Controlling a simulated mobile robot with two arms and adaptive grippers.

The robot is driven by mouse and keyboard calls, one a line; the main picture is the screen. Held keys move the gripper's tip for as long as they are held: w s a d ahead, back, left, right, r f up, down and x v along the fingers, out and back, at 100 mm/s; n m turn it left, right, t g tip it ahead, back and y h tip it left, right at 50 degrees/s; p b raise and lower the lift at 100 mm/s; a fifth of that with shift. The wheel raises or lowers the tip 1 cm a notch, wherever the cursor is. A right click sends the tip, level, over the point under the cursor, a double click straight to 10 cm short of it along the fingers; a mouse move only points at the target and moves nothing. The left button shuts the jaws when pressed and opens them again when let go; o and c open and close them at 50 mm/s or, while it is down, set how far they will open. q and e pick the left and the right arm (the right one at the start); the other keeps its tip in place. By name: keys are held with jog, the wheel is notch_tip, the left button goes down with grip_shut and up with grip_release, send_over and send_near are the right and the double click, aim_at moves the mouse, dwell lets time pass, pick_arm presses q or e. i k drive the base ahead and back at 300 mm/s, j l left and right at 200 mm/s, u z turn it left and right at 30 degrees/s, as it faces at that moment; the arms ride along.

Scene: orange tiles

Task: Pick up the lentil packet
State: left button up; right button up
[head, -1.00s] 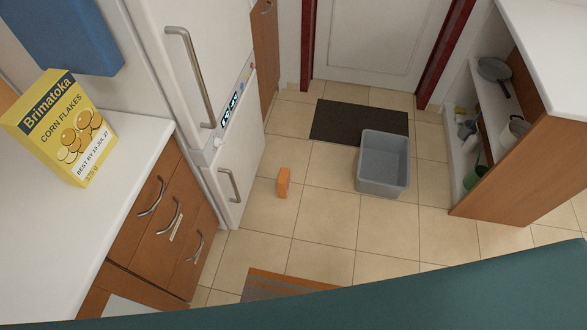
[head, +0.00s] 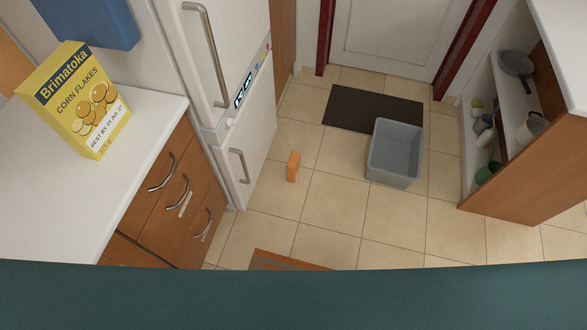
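A grey open bin (head: 395,153) stands right of the packet, partly on a dark doormat (head: 350,108). The white fridge (head: 245,130) and a counter (head: 45,205) with a corn flakes box (head: 75,100) are left. Open shelves (head: 481,130) stand right. Floor tiles before the packet are clear.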

aim_at(292, 168)
jog(key=i+l, duration=0.55)
jog(key=l, duration=0.15)
jog(key=i+l+u, duration=0.2)
jog(key=u, duration=0.2)
jog(key=i+l+u, duration=0.1)
jog(key=l+u, duration=0.3)
jog(key=i+l+u, duration=0.1)
jog(key=l+u, duration=0.15)
jog(key=u, duration=0.15)
